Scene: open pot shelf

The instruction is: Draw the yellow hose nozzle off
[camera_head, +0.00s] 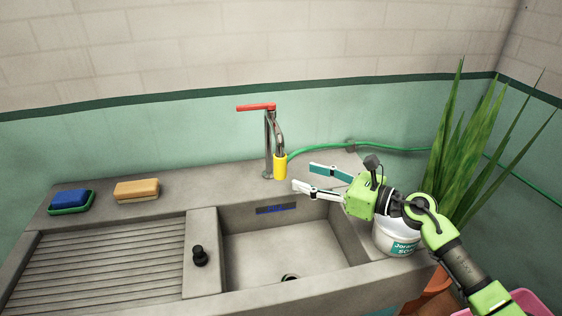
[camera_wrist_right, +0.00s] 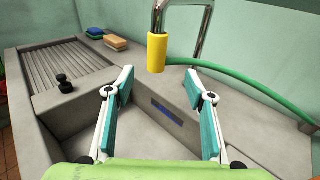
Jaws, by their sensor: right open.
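The yellow hose nozzle (camera_head: 280,166) sits on the down-turned end of the metal tap (camera_head: 268,140), which has a red lever on top. The green hose (camera_head: 380,148) shows behind the nozzle and runs right along the wall. In the right wrist view the nozzle (camera_wrist_right: 157,53) hangs ahead of and above the gap between my fingers. My right gripper (camera_head: 304,177) is open and empty, just right of the nozzle and apart from it. Both of its fingers show spread in the wrist view (camera_wrist_right: 158,88). My left gripper is in neither view.
The grey sink basin (camera_head: 240,249) lies below, with a ribbed drainboard (camera_head: 100,260) at left. A black plug (camera_head: 199,256) stands on the divider. A white tub (camera_head: 396,240) and a leafy plant (camera_head: 470,150) stand right.

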